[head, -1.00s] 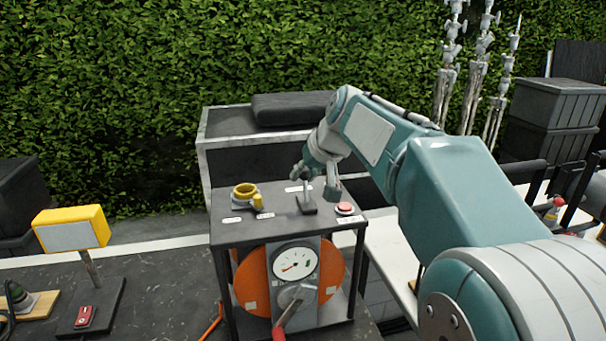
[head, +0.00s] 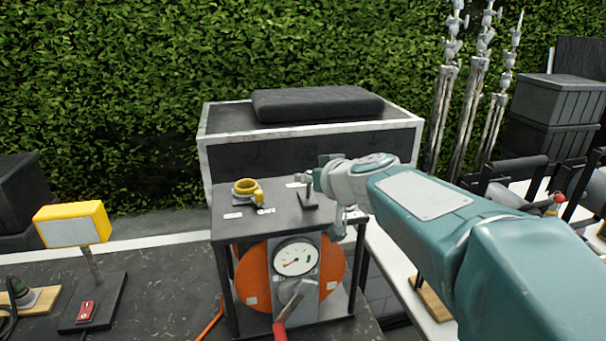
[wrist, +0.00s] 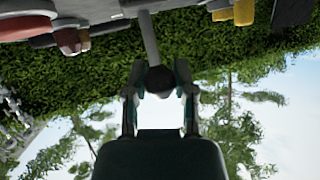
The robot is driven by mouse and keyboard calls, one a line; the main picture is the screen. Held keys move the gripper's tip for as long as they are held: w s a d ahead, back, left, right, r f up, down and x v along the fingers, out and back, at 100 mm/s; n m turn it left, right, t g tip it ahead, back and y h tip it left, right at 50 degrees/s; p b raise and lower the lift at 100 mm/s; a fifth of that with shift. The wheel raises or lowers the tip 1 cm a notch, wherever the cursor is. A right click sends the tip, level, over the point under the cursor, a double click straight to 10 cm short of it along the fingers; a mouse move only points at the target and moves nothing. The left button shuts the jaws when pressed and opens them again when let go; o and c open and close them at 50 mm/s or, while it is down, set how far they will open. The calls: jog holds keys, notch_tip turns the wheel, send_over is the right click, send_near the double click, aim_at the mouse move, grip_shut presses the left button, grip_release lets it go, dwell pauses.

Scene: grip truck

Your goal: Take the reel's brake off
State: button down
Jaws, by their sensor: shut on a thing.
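The reel (head: 254,270) is an orange disc inside a dark stand (head: 232,230), behind a grey panel with a round gauge (head: 296,260) and a red-handled crank (head: 290,296). On the stand's top a short lever (head: 307,197) rises from a dark base. My gripper (head: 316,177) reaches in from the right at the lever's upper end. In the wrist view its fingers (wrist: 160,84) are closed around the dark round knob (wrist: 160,78) on a grey rod (wrist: 150,38). Small labels on the stand are too small to read.
A yellow ring-shaped fitting (head: 246,188) sits on the stand, left of the lever. A yellow box on a post (head: 72,226) with a red switch (head: 86,312) stands at left. A large grey case (head: 300,155) is behind the stand. My arm fills the right side.

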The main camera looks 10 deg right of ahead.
jog(key=shift+s+f+n+t, duration=0.15)
jog(key=shift+s+f+t, duration=0.2)
jog(key=shift+t, duration=0.3)
jog(key=shift+s+f+n+t, duration=0.15)
jog(key=shift+s+t, duration=0.25)
jog(key=shift+t, duration=0.25)
jog(key=shift+s+t+y, duration=0.15)
jog(key=shift+t+y, duration=0.15)
jog(key=shift+c, duration=2.1)
grip_release()
jog(key=shift+r, duration=0.1)
jog(key=shift+s+d, duration=0.1)
jog(key=shift+s, duration=0.2)
jog(key=v, duration=1.1)
jog(key=shift+s, duration=0.2)
